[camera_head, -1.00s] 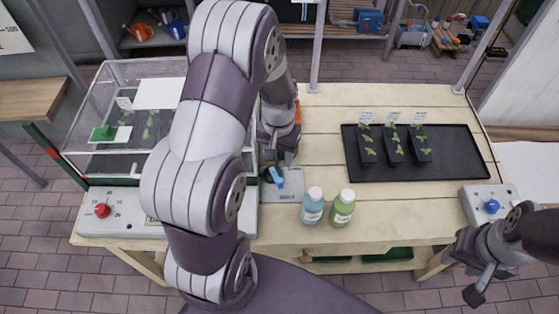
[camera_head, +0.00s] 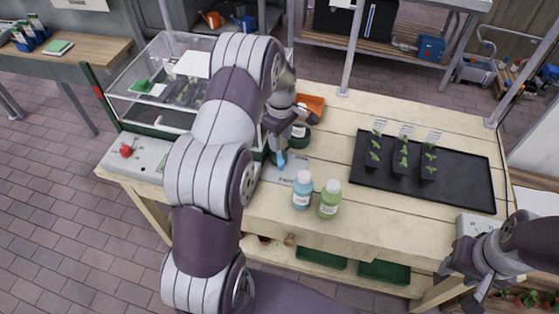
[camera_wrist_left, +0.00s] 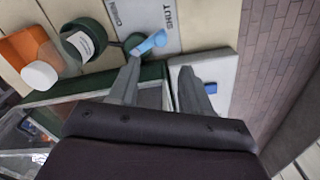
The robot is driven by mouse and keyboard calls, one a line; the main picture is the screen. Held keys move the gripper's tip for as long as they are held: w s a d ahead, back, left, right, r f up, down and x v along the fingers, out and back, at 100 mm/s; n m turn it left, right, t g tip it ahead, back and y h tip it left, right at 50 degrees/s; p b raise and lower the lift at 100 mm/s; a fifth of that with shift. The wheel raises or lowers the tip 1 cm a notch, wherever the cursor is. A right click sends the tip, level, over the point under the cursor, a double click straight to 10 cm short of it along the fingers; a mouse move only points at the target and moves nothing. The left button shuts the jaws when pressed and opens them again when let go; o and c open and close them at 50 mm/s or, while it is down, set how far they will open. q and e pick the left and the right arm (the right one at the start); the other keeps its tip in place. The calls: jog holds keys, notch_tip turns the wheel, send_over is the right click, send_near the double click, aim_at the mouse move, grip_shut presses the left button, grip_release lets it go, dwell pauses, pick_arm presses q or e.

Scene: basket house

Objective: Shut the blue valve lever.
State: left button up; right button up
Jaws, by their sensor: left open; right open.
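The blue valve lever (camera_head: 282,160) sits by a grey plate (camera_head: 296,171) at the bench's front left. In the left wrist view the lever (camera_wrist_left: 150,42) points right, below the plate (camera_wrist_left: 145,14) lettered OPEN on its left and SHUT on its right. My left gripper (camera_head: 278,147) is just above the lever. In the wrist view its open jaws (camera_wrist_left: 160,67) hold nothing. One fingertip is right by the lever; I cannot tell whether it touches. My right gripper (camera_head: 465,280) is open and empty beyond the bench's front right.
A blue bottle (camera_head: 302,191) and a green bottle (camera_head: 329,199) stand right of the plate. A black tray (camera_head: 460,190) with seedling pots is further right. A dark green labelled pot (camera_wrist_left: 84,40) and an orange item (camera_wrist_left: 22,48) are beside the lever.

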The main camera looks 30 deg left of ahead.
aim_at(281, 162)
pick_arm(q)
notch_tip(281, 162, down, 10)
jog(key=shift+d+f+p, duration=0.15)
jog(key=shift+f+p, duration=0.05)
jog(key=shift+p, duration=0.85)
